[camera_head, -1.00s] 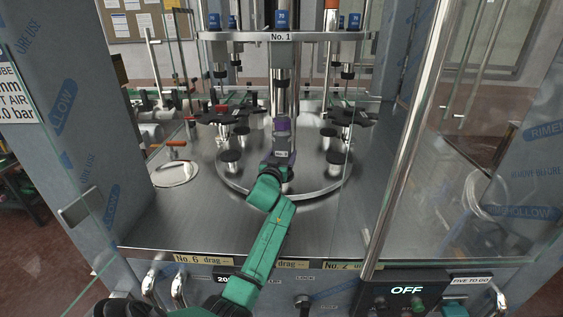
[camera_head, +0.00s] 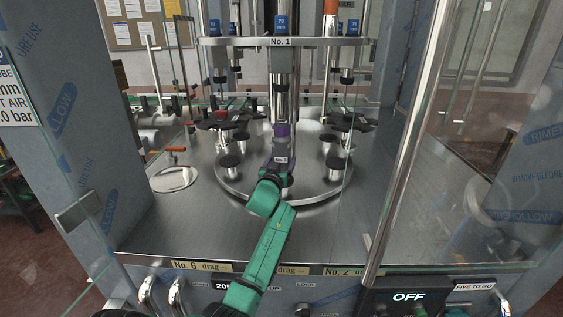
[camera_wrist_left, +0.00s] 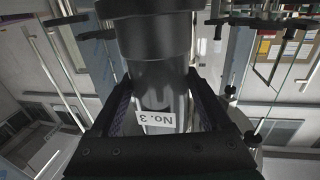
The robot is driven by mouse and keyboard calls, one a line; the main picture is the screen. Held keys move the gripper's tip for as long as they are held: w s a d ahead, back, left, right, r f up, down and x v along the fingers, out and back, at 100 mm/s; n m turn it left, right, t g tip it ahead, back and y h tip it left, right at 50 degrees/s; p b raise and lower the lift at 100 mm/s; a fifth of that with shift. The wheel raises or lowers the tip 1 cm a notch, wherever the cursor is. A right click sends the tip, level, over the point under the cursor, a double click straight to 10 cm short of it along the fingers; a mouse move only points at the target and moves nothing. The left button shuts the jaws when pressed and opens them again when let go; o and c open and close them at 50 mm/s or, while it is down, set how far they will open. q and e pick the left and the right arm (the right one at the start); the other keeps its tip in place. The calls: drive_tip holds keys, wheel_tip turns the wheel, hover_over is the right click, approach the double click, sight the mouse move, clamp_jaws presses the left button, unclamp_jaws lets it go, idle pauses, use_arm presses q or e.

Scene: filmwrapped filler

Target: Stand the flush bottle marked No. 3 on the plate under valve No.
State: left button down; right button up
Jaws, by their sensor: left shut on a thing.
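My left gripper (camera_head: 281,160) is shut on the No. 3 bottle, above the front of the round steel turntable (camera_head: 300,198). In the left wrist view the bottle (camera_wrist_left: 152,95) is a shiny grey cylinder between the fingers. Its white No. 3 label reads upside down there. A wider black part covers the bottle's end at the top of that view. A sign No. 1 (camera_head: 286,42) hangs on the upper ring. Whether the bottle touches a plate is hidden. My right gripper is out of view.
Several black round plates on posts stand around the turntable, one at left (camera_head: 231,160) and one at right (camera_head: 334,162). Glass panels and a steel post (camera_head: 410,140) frame the opening. The front deck (camera_head: 190,225) is clear.

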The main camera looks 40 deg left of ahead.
use_arm(q)
drive_tip(key=shift+f, duration=0.1)
unclamp_jaws()
drive_tip(key=shift+s+d+f, duration=0.15)
drive_tip(key=shift+s+f, duration=0.05)
drive_tip(key=b+v, duration=0.2)
drive_tip(key=v, duration=1.2)
drive_tip(key=shift+b, duration=0.35)
drive_tip(key=shift+r, duration=0.1)
